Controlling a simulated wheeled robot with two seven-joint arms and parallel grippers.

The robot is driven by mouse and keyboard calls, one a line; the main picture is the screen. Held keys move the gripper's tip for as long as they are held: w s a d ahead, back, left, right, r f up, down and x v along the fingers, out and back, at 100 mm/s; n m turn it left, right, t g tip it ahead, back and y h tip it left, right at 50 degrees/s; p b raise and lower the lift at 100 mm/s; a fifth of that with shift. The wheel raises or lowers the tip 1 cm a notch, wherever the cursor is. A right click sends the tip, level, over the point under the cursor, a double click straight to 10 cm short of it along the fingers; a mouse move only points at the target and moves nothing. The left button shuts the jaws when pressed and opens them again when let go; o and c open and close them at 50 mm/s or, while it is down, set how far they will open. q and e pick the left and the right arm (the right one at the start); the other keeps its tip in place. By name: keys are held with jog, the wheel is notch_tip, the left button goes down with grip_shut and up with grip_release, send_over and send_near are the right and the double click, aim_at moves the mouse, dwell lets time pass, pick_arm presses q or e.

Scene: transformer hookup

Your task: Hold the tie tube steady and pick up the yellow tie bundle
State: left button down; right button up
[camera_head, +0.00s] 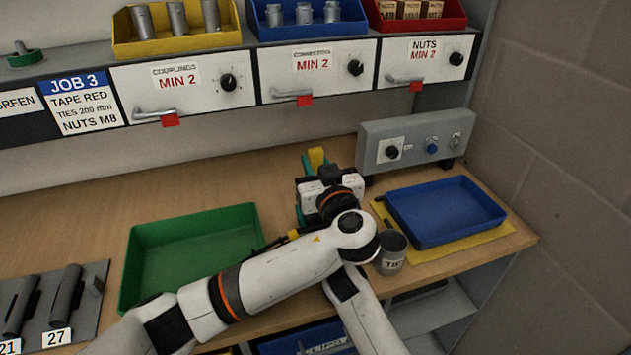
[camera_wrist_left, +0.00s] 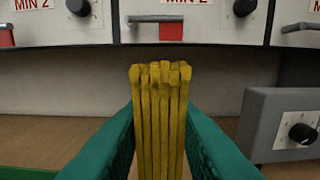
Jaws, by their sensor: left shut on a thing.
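The yellow tie bundle (camera_wrist_left: 160,115) stands upright between the teal fingers of my left gripper (camera_wrist_left: 160,140) in the left wrist view. My left gripper is shut on it. In the head view, the bundle's yellow top (camera_head: 316,157) shows at the far end of my left gripper, above the back of the bench. The grey tie tube (camera_head: 392,254), with a partly hidden label, is upright near the bench's front edge, right of my left wrist. The bundle is clear of the tube. My right gripper is hidden; only a right arm link shows below the left arm.
A green tray (camera_head: 150,240) lies left of my left arm. A blue tray (camera_head: 447,236) sits on a yellow mat (camera_head: 509,229) at right. A grey control box (camera_head: 416,140) stands behind it. Drawers (camera_head: 318,73) with handles and bins line the back above the bench.

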pick_arm(q)
notch_tip(320, 180, up, 14)
jog(key=shift+f, duration=0.25)
pick_arm(e)
jog(key=o, duration=1)
jog(key=shift+o, duration=0.2)
